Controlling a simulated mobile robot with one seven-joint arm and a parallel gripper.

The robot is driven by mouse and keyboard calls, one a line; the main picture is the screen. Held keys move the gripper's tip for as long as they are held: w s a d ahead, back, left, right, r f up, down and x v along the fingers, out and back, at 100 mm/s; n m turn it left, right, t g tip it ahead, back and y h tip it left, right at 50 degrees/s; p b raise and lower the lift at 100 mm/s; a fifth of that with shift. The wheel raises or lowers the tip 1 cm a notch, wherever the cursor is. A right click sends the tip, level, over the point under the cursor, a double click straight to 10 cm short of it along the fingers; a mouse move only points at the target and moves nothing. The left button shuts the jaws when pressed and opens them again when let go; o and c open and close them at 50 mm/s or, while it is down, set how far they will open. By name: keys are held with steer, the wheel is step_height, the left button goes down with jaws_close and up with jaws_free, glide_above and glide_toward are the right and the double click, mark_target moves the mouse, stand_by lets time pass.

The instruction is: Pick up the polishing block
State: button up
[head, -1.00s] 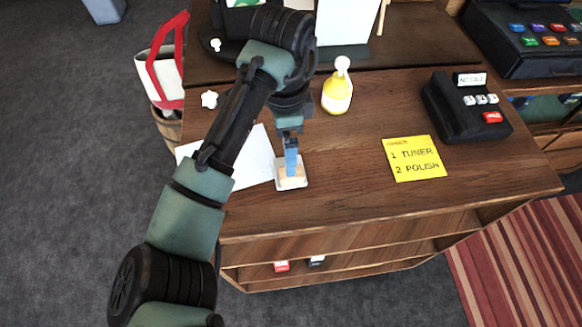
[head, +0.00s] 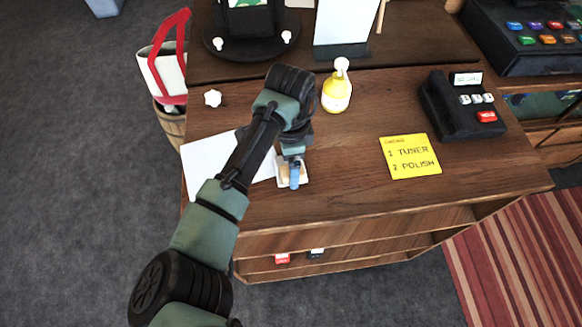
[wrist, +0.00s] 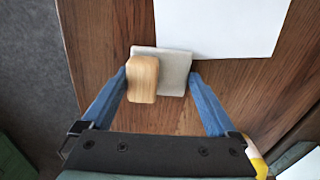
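The polishing block, a rounded pale wooden block (wrist: 143,79), sits on a light grey square pad (wrist: 176,62) on the wooden counter. In the head view the block (head: 284,172) is mostly hidden behind my gripper, and the pad (head: 304,182) shows around it. My gripper (head: 294,180) points down over the pad. In the wrist view my gripper (wrist: 159,78) is open, with its blue fingers apart. The block appears between them, close to or touching the left finger, with a wider gap to the right finger. Exact fingertip height is unclear.
White paper (head: 212,160) lies beside the pad. A yellow note (head: 410,157) and a black device (head: 463,105) are farther right. The counter's front edge is close. Counter between pad and note is clear.

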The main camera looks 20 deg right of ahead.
steer(key=c, duration=0.7)
steer(key=shift+r, duration=0.1)
